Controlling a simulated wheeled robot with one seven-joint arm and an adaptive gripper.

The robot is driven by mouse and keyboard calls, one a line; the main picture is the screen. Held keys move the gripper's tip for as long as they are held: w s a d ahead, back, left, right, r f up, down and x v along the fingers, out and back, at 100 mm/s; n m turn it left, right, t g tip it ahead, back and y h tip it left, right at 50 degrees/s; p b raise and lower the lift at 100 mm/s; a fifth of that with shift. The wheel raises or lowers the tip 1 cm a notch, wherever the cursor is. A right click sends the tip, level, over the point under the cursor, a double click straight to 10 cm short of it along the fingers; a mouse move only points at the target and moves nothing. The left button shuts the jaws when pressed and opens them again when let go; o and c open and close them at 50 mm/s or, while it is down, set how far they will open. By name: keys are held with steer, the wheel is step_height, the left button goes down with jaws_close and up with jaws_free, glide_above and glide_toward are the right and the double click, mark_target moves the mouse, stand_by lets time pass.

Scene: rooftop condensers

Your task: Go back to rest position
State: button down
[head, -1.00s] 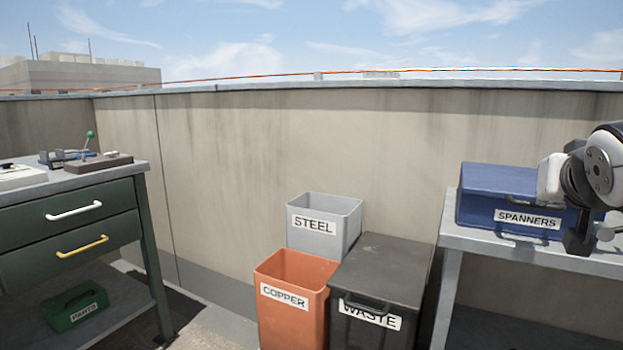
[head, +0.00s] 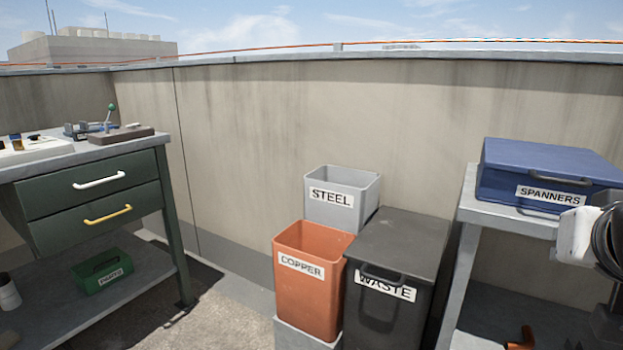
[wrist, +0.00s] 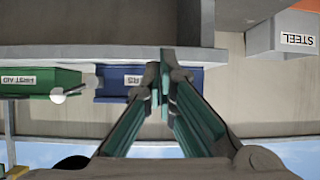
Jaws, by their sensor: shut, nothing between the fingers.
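My gripper (wrist: 163,80) points ahead in the wrist view, its two green-sided fingers meeting at the tips with nothing between them. Behind the fingertips is the blue spanners box (wrist: 112,80), partly hidden by them. In the head view part of my arm shows at the right edge, in front of the right-hand bench and beside the closed spanners box (head: 545,165). The fingers cannot be made out clearly in the head view.
The grey steel bin (head: 342,205), orange copper bin (head: 310,295) and lidded black waste bin (head: 395,245) stand by the wall. A green drawer bench (head: 95,205) is at left. A green first aid box (wrist: 40,82) shows in the wrist view. Floor between left bench and bins is clear.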

steer(key=s+a+f+n+g+y, duration=0.3)
steer(key=s+a+f+g, duration=0.2)
steer(key=s+a, duration=0.3)
steer(key=s+a+f+n+g+y, duration=0.3)
steer(key=s+a+f+g, duration=0.2)
steer(key=s+a, duration=0.3)
step_height(320, 180, up, 39)
steer(key=s+d+t+p, duration=0.1)
steer(key=t+p, duration=0.3)
steer(key=p, duration=3.4)
steer(key=shift+s, duration=0.3)
steer(key=shift+d, duration=0.1)
